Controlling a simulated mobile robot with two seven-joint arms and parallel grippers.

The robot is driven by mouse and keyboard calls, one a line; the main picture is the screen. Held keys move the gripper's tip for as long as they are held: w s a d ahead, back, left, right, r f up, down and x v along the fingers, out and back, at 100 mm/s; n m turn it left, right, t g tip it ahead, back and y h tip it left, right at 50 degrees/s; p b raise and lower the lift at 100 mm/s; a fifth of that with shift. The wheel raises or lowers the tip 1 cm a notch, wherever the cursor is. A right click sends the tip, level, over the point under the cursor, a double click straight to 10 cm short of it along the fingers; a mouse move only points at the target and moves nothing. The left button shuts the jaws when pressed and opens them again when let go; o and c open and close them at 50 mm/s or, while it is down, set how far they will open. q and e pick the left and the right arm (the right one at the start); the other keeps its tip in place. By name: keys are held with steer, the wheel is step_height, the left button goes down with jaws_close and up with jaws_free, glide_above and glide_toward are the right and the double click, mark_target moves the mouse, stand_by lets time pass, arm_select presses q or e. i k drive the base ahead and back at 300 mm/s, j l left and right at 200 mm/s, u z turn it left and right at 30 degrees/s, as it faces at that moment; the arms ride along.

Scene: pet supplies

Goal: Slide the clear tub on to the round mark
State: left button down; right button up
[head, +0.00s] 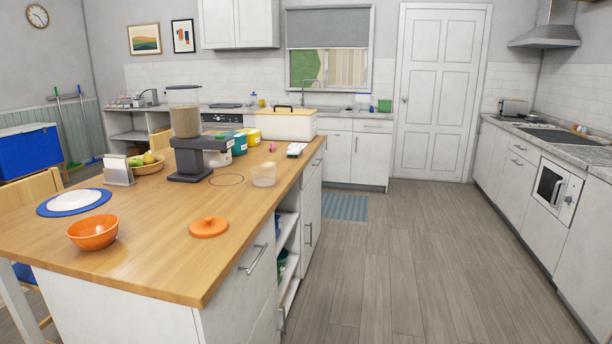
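The clear tub (263,175) stands upright on the wooden island top, near its right edge. It looks pale and see-through, with something light-coloured low inside it. The round mark (226,180) is a thin dark ring on the wood, just left of the tub. The tub is outside the ring, with a small gap between them. Neither of my grippers shows in the head view.
A dark dispenser with a clear hopper (184,120) stands left of the mark. An orange lid (209,227) and an orange bowl (93,232) are nearer on the island top (160,262). A white-and-wood bin (288,126) is behind. The floor (400,260) at right is clear.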

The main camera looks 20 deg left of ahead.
mark_target(263, 176)
steer(key=i, duration=1.15)
steer(key=i+l+u, duration=0.1)
steer(key=i+u, duration=0.2)
steer(key=i, duration=0.2)
steer(key=i+l+u, duration=0.15)
steer(key=i+u, duration=0.2)
steer(key=i+l+u, duration=0.25)
steer(key=i+u, duration=0.2)
steer(key=i+l+u, duration=0.6)
steer(key=l+u, duration=0.25)
